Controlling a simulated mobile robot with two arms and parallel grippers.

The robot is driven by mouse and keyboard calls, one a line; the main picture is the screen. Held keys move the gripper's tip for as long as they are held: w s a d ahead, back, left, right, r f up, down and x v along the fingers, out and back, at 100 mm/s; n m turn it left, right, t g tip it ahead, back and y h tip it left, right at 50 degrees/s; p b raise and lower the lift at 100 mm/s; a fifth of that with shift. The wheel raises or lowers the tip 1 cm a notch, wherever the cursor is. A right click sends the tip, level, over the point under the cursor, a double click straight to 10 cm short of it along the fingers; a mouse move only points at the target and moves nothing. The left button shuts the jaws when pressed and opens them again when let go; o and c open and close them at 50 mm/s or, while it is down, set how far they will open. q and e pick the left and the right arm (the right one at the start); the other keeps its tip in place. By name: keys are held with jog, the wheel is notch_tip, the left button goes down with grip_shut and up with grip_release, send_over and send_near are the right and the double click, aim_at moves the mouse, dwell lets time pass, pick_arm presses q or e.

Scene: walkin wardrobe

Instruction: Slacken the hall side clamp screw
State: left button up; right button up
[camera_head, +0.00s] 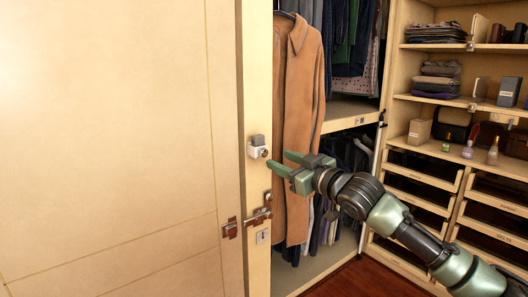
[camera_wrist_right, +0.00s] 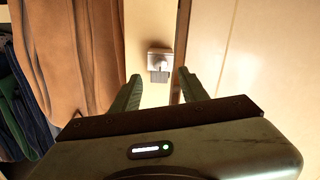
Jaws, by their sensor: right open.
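A small pale clamp block (camera_head: 256,147) sits on the edge of the cream door post. A round dark screw head (camera_head: 264,153) faces right on it. In the right wrist view the grey clamp block (camera_wrist_right: 159,61) lies ahead, between the two fingertips, with a darker part at its lower end. My right gripper (camera_head: 277,161) is open and empty, just right of and slightly below the screw. It also shows in the right wrist view (camera_wrist_right: 159,80), its fingers apart on either side of the clamp's line. I cannot tell whether they touch it. My left gripper is not in view.
A large cream door (camera_head: 110,140) fills the left. Below the clamp are a brown latch (camera_head: 258,217) and a keyhole plate (camera_head: 263,236). A brown coat (camera_head: 299,110) hangs close behind my right gripper. Shelves (camera_head: 450,100) and drawers stand at the right.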

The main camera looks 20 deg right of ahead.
aim_at(265, 153)
jog(key=p+x, duration=0.1)
jog(key=x, duration=0.3)
jog(key=shift+w+a+r, duration=0.1)
jog(key=shift+a, duration=0.05)
jog(key=shift+x, duration=0.9)
jog(key=shift+w, duration=0.1)
grip_shut()
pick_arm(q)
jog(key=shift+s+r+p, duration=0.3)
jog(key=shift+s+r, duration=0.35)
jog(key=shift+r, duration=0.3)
